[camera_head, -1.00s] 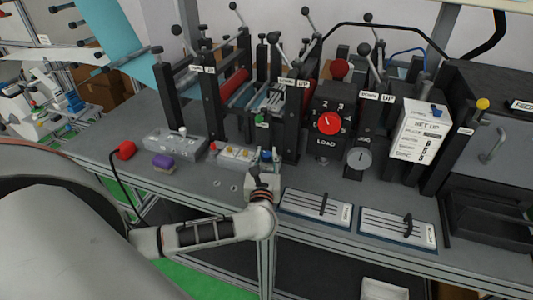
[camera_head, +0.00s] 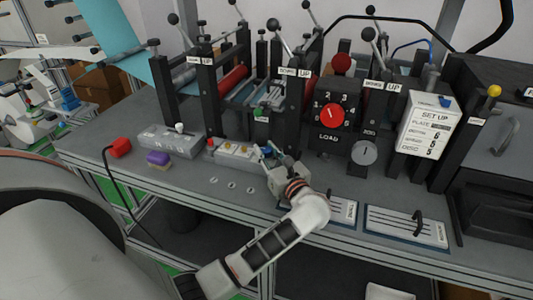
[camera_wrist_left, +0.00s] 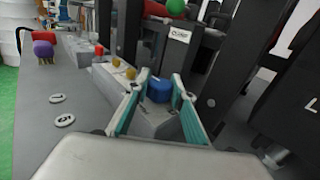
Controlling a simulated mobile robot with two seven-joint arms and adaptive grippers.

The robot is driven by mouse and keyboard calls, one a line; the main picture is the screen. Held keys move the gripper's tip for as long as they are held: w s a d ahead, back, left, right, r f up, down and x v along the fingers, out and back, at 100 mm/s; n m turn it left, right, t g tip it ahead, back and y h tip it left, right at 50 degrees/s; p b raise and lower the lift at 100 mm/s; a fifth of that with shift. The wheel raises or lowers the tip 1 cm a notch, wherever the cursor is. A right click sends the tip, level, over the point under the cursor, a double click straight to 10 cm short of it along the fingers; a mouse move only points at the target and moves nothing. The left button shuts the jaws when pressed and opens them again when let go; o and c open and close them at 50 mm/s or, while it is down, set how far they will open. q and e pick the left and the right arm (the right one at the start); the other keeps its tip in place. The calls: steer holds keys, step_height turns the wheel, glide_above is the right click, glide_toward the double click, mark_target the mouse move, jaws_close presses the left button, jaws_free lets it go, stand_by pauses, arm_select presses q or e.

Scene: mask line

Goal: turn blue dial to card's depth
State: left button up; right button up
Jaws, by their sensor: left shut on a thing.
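My left gripper (camera_head: 269,150) reaches the grey control box (camera_head: 232,152) on the bench from the front right. Its fingers are closed around the blue dial, and little of the dial shows in the head view. In the left wrist view the blue dial (camera_wrist_left: 159,89) sits between the two teal-lined fingers (camera_wrist_left: 157,92). Its angle setting cannot be read. The white SET UP card (camera_head: 432,130) stands at the right of the machine, with lines of text and numbers too small to read surely. My right gripper is not in view.
Black machine posts (camera_head: 296,118) rise close behind. Two slider panels (camera_head: 400,226) lie at the front right.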

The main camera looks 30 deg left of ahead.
mark_target(268, 154)
arm_select(q)
steer(key=shift+a, duration=0.1)
steer(key=o, duration=1.1)
steer(key=shift+v, duration=3.8)
